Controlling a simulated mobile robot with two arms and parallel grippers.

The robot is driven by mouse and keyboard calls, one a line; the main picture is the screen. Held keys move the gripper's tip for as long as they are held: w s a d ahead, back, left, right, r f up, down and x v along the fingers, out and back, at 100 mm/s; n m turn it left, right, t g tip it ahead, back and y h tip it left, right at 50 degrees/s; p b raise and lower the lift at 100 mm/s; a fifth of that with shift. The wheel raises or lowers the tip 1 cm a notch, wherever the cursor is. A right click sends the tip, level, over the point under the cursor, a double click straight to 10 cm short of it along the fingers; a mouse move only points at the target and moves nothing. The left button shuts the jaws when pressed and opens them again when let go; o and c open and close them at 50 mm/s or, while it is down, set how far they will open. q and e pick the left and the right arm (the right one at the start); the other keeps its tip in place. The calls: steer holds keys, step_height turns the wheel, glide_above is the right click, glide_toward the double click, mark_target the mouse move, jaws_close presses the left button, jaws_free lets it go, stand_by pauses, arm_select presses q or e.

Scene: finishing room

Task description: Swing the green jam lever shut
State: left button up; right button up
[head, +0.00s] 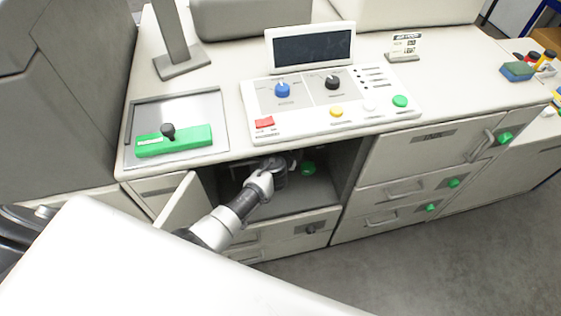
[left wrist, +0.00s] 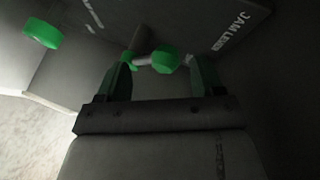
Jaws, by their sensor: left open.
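The jam lever (left wrist: 165,61) shows in the left wrist view as a green knob on a short grey bar, beside a panel lettered "JAM LEVER". My left gripper (left wrist: 161,66) is open, with its two fingers on either side of the knob and gaps between them and it. In the head view my left gripper (head: 281,166) is inside the open cabinet bay under the counter, partly in shadow. A green knob (head: 308,168) shows just right of it there; I cannot tell whether it is the same knob. My right gripper is not in view.
Another green knob (left wrist: 42,33) is at the upper left of the left wrist view. The open cabinet door (head: 181,203) stands left of my forearm. A control panel (head: 330,103) and green block (head: 174,140) are on the counter above. Closed drawers (head: 395,190) are to the right.

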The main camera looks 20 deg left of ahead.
arm_select(q)
steer(key=s+b, duration=0.1)
steer(key=s, duration=1.2)
steer(key=shift+s+d+r, duration=0.25)
steer(key=shift+s, duration=0.1)
